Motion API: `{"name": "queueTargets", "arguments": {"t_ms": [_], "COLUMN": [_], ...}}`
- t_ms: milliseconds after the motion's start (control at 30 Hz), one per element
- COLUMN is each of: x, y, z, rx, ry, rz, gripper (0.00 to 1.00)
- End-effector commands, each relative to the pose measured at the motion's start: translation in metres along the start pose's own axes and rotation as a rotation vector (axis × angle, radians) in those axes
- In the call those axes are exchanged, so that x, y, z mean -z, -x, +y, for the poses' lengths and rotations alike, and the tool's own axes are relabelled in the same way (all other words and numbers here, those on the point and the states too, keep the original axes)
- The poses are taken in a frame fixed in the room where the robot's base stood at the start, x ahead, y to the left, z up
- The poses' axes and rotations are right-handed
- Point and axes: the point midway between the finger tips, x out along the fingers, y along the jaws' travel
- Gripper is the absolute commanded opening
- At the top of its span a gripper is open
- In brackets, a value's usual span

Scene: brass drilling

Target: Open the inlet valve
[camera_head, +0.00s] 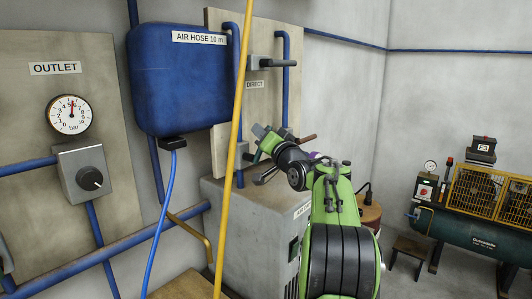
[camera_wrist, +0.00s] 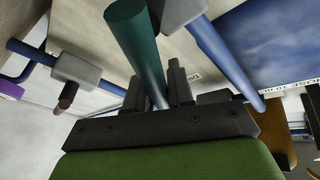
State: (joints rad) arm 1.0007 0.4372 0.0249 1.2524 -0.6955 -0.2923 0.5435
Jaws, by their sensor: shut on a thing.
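My gripper (camera_wrist: 160,95) is shut on a teal cylindrical handle (camera_wrist: 136,45); the dark fingers stand on either side of its lower end. The handle slants up and left in the wrist view. A grey valve block (camera_wrist: 178,10) on a blue pipe sits just right of it. In the head view my gripper (camera_head: 266,152) is at the lower part of the beige panel, below the DIRECT label (camera_head: 254,85). My wrist partly hides the valve there. No label reading inlet is visible, so I cannot tell from the frames which valve bears that name.
A second valve with a brown-red handle (camera_wrist: 67,96) is close by at left in the wrist view. A yellow pole (camera_head: 235,140) crosses in front of the panel. A blue tank (camera_head: 175,85) hangs to the left. A compressor (camera_head: 465,225) stands at right.

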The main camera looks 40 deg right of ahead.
Motion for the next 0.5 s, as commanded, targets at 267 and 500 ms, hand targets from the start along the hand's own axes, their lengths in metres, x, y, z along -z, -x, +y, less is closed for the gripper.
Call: {"name": "queueTargets", "arguments": {"t_ms": [267,500], "x": [-0.005,-0.007], "y": [0.005,0.009], "z": [-0.015,-0.028], "rx": [0.096,0.166], "ry": [0.233,0.405], "rz": [0.048,0.084], "gripper": [0.00,0.00]}}
